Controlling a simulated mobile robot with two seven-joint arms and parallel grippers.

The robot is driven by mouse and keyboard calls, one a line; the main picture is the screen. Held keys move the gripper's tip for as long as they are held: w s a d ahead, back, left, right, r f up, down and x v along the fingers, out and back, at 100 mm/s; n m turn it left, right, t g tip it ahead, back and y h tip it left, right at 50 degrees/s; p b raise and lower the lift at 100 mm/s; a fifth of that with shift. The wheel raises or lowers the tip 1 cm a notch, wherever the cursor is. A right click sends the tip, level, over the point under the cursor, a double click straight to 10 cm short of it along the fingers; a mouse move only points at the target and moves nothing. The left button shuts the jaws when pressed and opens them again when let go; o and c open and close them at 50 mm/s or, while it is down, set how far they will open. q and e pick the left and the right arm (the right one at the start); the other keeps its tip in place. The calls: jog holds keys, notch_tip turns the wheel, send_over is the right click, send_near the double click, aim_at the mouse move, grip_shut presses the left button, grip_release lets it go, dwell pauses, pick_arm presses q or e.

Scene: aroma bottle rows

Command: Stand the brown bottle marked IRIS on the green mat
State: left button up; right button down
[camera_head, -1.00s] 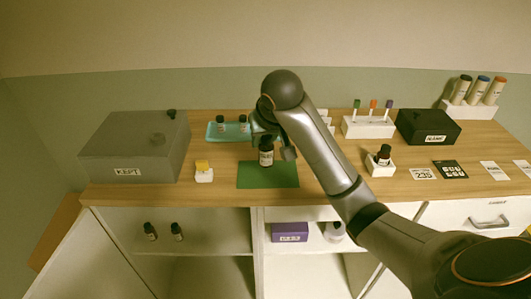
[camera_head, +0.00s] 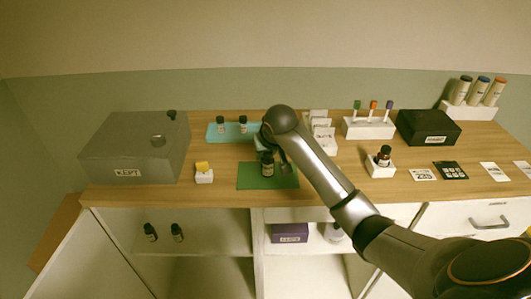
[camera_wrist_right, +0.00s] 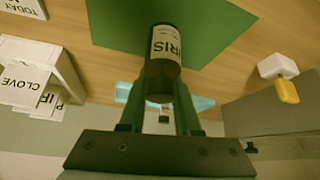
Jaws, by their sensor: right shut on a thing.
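The brown bottle marked IRIS (camera_head: 267,165) is upright over the middle of the green mat (camera_head: 246,178). In the right wrist view the bottle (camera_wrist_right: 165,58) shows a pale label with "RIS" readable, and the mat (camera_wrist_right: 215,30) lies beyond it. My right gripper (camera_head: 267,151) is shut on the bottle, with a finger on each side of its upper part. Its base is at or just above the mat; I cannot tell whether it touches. My left gripper is not in view.
A teal tray (camera_head: 212,136) with two small bottles stands behind the mat. A white holder with a brown bottle (camera_head: 383,156) stands to the right.

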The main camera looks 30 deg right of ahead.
jog(key=shift+f, duration=0.2)
jog(key=c, duration=0.6)
grip_release()
jog(key=shift+s+r, duration=0.1)
jog(key=shift+r, duration=0.4)
jog(key=v, duration=1.1)
jog(key=shift+s+a+r, duration=0.15)
jog(key=shift+s, duration=0.05)
